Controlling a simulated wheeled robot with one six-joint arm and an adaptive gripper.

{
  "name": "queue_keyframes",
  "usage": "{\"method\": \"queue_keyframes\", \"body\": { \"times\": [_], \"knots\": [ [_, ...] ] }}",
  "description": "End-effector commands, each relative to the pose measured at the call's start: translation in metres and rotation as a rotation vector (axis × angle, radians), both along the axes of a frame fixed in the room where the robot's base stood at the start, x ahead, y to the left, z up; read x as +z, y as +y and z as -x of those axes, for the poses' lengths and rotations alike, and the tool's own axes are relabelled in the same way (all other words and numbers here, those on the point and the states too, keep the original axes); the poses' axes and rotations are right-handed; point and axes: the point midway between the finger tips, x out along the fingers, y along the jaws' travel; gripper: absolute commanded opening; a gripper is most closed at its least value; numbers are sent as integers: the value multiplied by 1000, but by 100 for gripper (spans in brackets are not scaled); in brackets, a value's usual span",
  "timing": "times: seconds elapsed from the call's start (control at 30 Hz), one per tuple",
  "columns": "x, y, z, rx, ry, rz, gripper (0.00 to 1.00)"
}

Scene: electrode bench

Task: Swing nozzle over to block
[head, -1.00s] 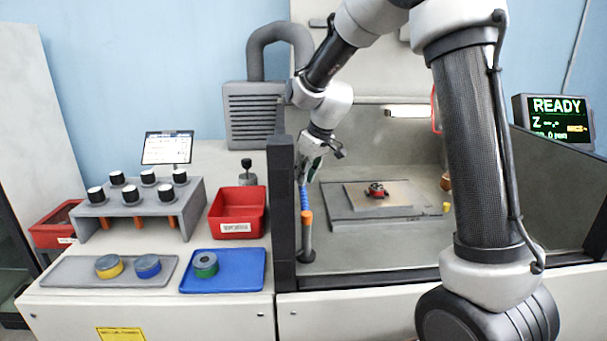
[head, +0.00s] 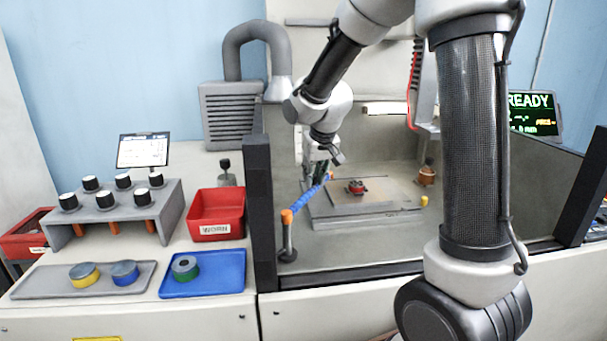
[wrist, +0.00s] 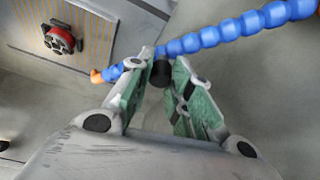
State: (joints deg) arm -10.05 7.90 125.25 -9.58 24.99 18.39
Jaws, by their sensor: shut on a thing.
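The nozzle is a blue segmented hose (head: 307,201) on a grey post with an orange collar (head: 287,216) at the front left of the tank. The hose leans up and right from the post. My gripper (head: 324,172) is shut on the hose near its free end. In the wrist view the green-padded fingers (wrist: 160,75) close around the blue hose (wrist: 222,34), and its orange tip (wrist: 97,76) sticks out left, at the plate's edge.
A yellow cylinder (head: 424,201) and an orange-brown pot (head: 427,176) are right of the block. Trays, a red bin (head: 217,208) and an electrode rack (head: 120,205) lie left, outside the tank.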

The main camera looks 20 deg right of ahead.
Motion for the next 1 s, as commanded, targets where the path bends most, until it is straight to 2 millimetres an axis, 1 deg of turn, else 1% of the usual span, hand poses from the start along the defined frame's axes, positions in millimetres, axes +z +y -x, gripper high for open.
{"method": "queue_keyframes", "body": {
  "times": [0.1, 0.3, 0.8, 0.83, 0.87, 1.0],
  "knots": [
    [0, -5, 7, -54, -1, 0, 0],
    [1, -11, 13, -114, -1, -1, 0],
    [0, -13, 16, -136, 3, 0, 0],
    [0, -13, 17, -136, 3, 0, 24],
    [0, -13, 17, -135, 3, 0, 29],
    [0, -13, 16, -135, 2, 0, 29]
  ]
}}
